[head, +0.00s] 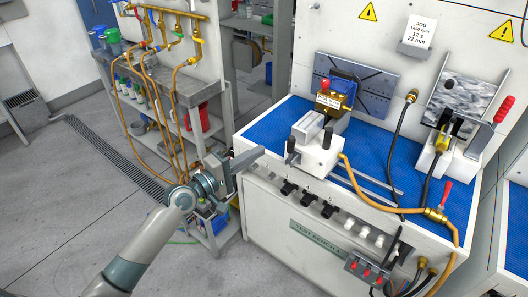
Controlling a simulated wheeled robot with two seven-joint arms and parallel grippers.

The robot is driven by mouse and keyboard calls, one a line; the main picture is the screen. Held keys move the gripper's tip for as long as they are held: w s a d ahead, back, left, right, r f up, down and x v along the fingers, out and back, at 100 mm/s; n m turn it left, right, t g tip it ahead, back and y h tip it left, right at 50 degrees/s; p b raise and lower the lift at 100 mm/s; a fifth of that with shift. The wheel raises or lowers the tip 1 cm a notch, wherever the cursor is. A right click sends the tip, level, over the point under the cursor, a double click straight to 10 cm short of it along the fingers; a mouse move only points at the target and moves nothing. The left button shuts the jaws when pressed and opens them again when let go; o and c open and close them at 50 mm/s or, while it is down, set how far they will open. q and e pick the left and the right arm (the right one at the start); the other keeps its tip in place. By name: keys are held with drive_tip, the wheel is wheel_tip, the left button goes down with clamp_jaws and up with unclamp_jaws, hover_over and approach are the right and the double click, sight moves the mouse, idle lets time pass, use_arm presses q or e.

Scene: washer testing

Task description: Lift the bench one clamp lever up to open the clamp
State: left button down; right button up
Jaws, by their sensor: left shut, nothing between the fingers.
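The bench (212,130) carries a plate reading "TEST BENCH", its number too small to be sure of. A red-handled lever (503,109) on the right-hand fixture (455,158) slants up to the right; it looks like a clamp lever, but I cannot tell for certain. A white block fixture (314,154) with dark upright handles stands at the bench's left front. My right gripper is not in view.
A yellow hose (360,186) runs from the white block to a valve with a red handle (446,194). Black switches and red buttons line the bench front. A grey cart (190,92) with hoses and bottles stands at left. The floor (60,200) at left is mostly clear.

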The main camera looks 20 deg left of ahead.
use_arm(q)
drive_tip(key=shift+r+b+v, duration=0.15)
drive_tip(key=shift+r+v, duration=0.05)
drive_tip(key=shift+v, duration=0.7)
drive_tip(key=shift+r+b+v, duration=0.15)
drive_tip(key=shift+r+v, duration=0.05)
drive_tip(key=shift+v, duration=0.7)
